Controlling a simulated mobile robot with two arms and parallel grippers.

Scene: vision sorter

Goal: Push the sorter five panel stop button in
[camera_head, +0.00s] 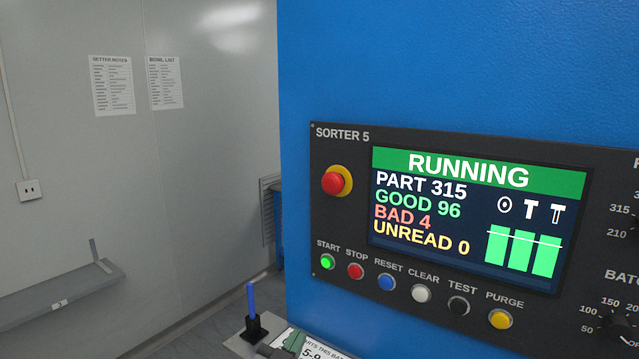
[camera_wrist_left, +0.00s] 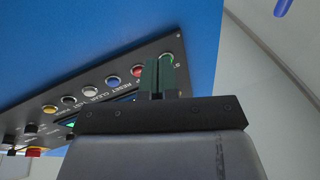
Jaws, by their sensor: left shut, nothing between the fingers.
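The sorter 5 panel (camera_head: 335,225) is a dark plate on a blue cabinet. Its stop button (camera_head: 355,270) is small, round and red, between the green start button (camera_head: 327,262) and the blue reset button (camera_head: 386,283). The screen (camera_head: 470,220) reads RUNNING. My left gripper (camera_head: 294,341) has green fingers, shut and empty, low in the head view, below the panel's lower left corner. In the left wrist view the fingers (camera_wrist_left: 158,76) overlap the panel's button row beside the red stop button (camera_wrist_left: 137,71); I cannot tell whether they touch anything. My right gripper is not in view.
A larger red emergency button (camera_head: 334,183) with a yellow collar sits above the row. White clear (camera_head: 421,293), black test (camera_head: 458,306) and yellow purge (camera_head: 500,319) buttons continue right. A blue pen (camera_head: 252,300) stands in a black holder near my gripper, beside a printed card (camera_head: 318,346).

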